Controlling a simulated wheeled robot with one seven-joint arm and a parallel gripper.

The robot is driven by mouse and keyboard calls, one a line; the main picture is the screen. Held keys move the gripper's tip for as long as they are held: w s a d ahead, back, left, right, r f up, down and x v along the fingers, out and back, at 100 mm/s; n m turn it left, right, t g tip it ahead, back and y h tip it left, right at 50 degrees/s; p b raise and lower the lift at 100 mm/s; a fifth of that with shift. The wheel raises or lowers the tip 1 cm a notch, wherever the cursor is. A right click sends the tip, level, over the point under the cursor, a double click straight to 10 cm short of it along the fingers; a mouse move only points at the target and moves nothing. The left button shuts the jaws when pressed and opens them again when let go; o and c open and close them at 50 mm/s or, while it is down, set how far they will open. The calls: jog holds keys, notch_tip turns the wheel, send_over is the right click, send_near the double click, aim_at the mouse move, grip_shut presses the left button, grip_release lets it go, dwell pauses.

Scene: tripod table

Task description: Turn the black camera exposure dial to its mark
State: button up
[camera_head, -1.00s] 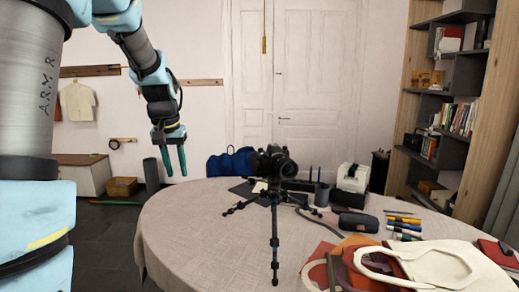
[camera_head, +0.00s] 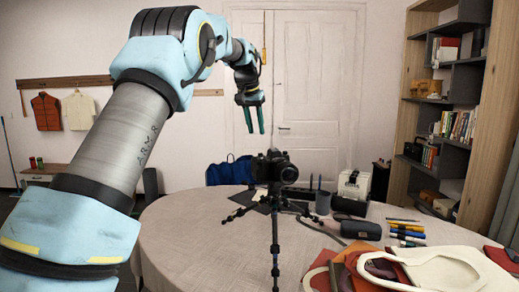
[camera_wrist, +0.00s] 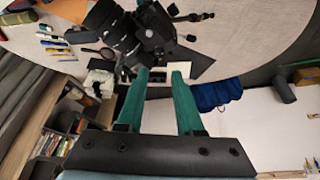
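A black camera (camera_head: 274,167) stands on a black tripod (camera_head: 275,235) on the round table (camera_head: 190,235). My gripper (camera_head: 254,120) hangs above the camera and a little to its left in the head view, fingers pointing down. In the wrist view my gripper (camera_wrist: 164,75) has two green fingers, apart with a gap between them and nothing in it. The camera (camera_wrist: 125,38) shows just beyond the fingertips, to the left, with its lens toward the left. I cannot make out the exposure dial or its mark clearly.
The table's left side is clear.

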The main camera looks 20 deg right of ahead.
aim_at(259, 157)
jog(key=p+x, duration=0.1)
jog(key=x, duration=0.7)
jog(key=shift+w+f+p, duration=0.1)
jog(key=shift+f+p, duration=0.25)
jog(key=shift+c, duration=0.4)
grip_shut()
